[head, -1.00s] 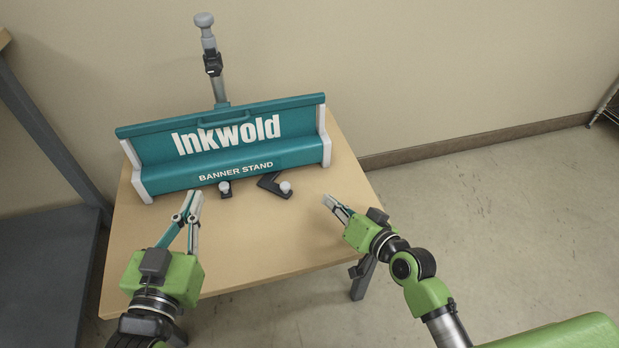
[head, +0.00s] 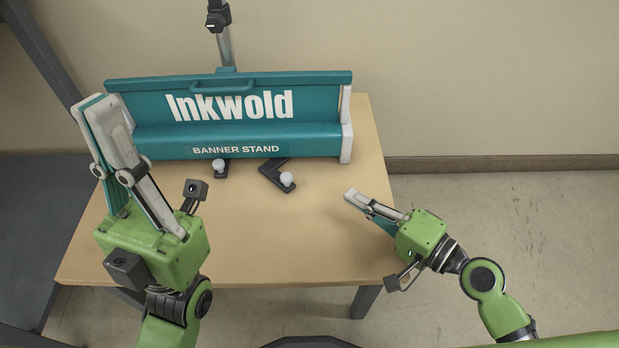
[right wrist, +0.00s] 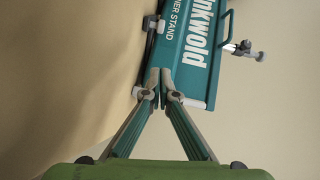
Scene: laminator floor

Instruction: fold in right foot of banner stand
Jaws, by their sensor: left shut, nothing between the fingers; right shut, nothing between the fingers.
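The teal banner stand (head: 240,138) lies on the table, its "Inkwold" face toward me. Its right foot (head: 275,174), a dark angled bar with a white knob, sticks out in front of the base, slanting to the front right. The left foot (head: 221,169) is a short dark piece with a white knob at the base's front. My right gripper (head: 350,197) is shut and empty, to the right of the right foot and apart from it. In the right wrist view its fingertips (right wrist: 160,75) meet in front of the stand (right wrist: 205,60). My left gripper (head: 103,112) is shut, empty, before the stand's left end.
The wooden table (head: 250,235) is bare in front of the feet. A metal pole (head: 224,45) rises behind the stand. A grey-blue shelf unit (head: 35,215) stands at the left, and the wall (head: 470,80) is close behind.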

